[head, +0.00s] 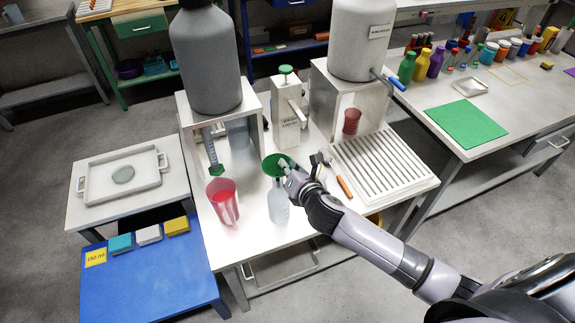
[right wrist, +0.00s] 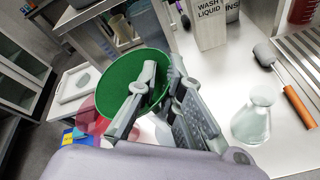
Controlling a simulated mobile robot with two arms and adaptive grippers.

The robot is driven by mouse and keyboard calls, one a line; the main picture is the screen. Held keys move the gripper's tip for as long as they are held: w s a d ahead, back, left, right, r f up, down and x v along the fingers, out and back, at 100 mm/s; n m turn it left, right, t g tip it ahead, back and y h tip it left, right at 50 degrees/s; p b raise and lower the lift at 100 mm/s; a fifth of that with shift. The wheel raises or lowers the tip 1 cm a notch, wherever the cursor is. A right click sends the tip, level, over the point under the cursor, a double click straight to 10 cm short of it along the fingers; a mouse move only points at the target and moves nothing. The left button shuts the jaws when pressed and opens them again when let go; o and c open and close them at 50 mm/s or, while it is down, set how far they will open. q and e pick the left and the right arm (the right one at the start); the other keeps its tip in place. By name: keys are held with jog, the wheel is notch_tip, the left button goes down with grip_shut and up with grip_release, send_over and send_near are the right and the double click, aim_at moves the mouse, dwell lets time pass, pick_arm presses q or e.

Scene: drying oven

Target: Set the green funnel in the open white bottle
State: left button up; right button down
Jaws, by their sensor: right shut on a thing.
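The green funnel (head: 272,163) is held up over the bench, and its wide bowl also shows in the right wrist view (right wrist: 112,82). My right gripper (head: 289,168) is shut on the funnel's rim side; its fingers cross the bowl in the wrist view. My left gripper is not in view.
A red beaker (head: 222,203) stands left of the bottle. A white wash liquid container (head: 286,128) stands behind. An orange-handled tool (head: 345,188) lies to the right, beside the ribbed drain rack (head: 425,182). Large tanks stand on raised stands at the back.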

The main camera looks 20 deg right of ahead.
jog(key=c, duration=1.7)
grip_release()
jog(key=shift+o, duration=0.2)
jog(key=shift+s, duration=0.1)
jog(key=v, duration=1.1)
jog(key=shift+s+r, duration=0.2)
jog(key=shift+s, duration=0.15)
jog(key=shift+f, duration=0.1)
